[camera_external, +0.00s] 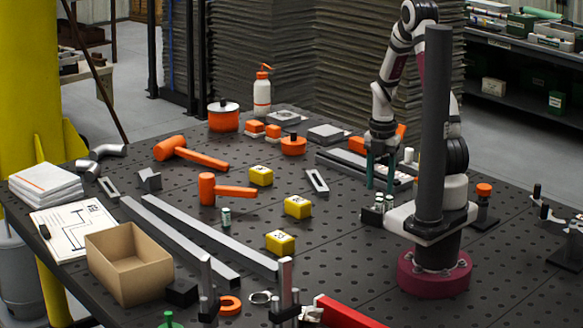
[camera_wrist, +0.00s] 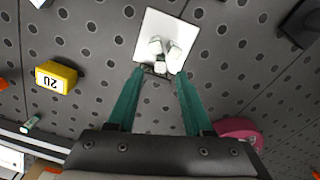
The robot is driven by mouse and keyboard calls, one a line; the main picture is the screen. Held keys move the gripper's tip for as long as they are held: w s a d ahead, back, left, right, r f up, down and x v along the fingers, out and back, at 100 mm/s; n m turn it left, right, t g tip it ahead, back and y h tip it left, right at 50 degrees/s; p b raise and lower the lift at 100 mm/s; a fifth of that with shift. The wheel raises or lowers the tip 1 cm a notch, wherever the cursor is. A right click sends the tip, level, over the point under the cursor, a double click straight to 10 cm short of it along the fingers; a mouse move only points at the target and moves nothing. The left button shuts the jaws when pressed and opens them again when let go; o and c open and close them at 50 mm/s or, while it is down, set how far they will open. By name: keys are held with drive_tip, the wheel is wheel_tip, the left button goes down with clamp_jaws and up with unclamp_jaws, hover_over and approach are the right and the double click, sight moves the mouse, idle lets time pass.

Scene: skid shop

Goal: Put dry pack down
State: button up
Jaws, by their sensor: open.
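My gripper (camera_external: 379,186) points down with its two teal fingers apart. In the wrist view its fingertips (camera_wrist: 161,72) are on either side of the near part of a group of small white-topped packs (camera_wrist: 165,50). In the external view the group (camera_external: 376,210) is just below the fingertips. I cannot tell whether the fingers touch a pack. A separate small pale green-and-white cylinder (camera_external: 226,217) stands alone mid-table, and it also shows in the wrist view (camera_wrist: 32,123).
Yellow blocks (camera_external: 280,242) lie left of the packs. Orange mallets (camera_external: 207,189), long metal bars (camera_external: 180,240) and an open cardboard box (camera_external: 130,262) are farther left. Grey rails (camera_external: 345,165) lie behind my gripper. Perforated tabletop between the blocks and my gripper is mostly clear.

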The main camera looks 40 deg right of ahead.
sight(379, 198)
wheel_tip(379, 198, up, 7)
drive_tip(key=s+a+r+m+y, duration=0.1)
drive_tip(key=s+a+r+m, duration=0.2)
drive_tip(key=s+a+m, duration=0.5)
drive_tip(key=s+a+r+m, duration=0.3)
drive_tip(key=s+a+m, duration=0.5)
drive_tip(key=m, duration=1.2)
drive_tip(key=shift+r+y, duration=0.35)
drive_tip(key=shift+y, duration=0.05)
